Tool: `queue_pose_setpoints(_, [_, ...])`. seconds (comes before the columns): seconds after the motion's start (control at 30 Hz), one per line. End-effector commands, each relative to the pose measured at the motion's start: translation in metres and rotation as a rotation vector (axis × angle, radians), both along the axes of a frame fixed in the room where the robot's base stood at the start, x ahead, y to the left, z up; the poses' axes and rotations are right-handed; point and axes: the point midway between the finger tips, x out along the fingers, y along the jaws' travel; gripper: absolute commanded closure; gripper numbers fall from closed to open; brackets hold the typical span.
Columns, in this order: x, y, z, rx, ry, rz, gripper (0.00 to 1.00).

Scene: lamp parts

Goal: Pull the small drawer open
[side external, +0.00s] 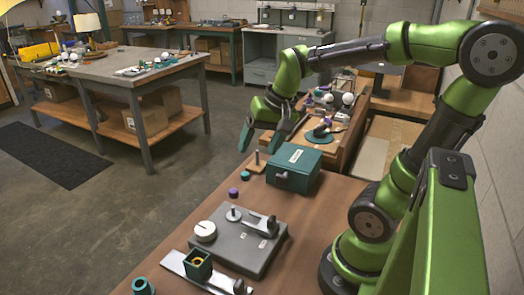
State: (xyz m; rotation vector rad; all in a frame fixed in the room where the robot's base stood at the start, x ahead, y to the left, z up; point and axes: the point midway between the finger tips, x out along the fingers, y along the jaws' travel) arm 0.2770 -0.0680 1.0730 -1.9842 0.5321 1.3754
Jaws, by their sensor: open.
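A teal box (296,168) with a white label on top stands on the brown table. A small dark knob or handle (281,176) shows on its front face, which looks like the small drawer's front. The drawer appears closed. My gripper (258,149) is open and empty, its fingers pointing down. In the picture it is above and left of the box. I see no contact with the box, though its exact height cannot be told.
A small wooden block with a peg (257,163) stands left of the box. Teal and purple caps (234,192) lie near the table's left edge. A grey plate (243,242) with metal parts lies in front. A cluttered tray (322,134) stands behind.

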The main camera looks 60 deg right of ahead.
Motion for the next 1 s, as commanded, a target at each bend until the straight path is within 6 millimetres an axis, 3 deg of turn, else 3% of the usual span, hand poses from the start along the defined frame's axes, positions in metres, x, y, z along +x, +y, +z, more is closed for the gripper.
queue_pose_setpoints(0.03, [0.005,-0.028,-0.006,0.023,0.073,-0.116,0.32])
queue_pose_setpoints(0.1, [0.006,-0.061,-0.011,0.048,0.16,-0.27,0.32])
queue_pose_setpoints(0.2, [0.003,-0.099,-0.016,0.075,0.267,-0.479,0.32])
queue_pose_setpoints(0.3, [-0.002,-0.125,-0.013,0.088,0.342,-0.66,0.32])
queue_pose_setpoints(0.4, [-0.005,-0.127,-0.005,0.1,0.362,-0.757,0.32])
queue_pose_setpoints(0.57, [-0.007,-0.124,-0.017,0.111,0.374,-0.782,0.32])
queue_pose_setpoints(1.0, [-0.008,-0.123,-0.108,0.112,0.377,-0.779,0.32])
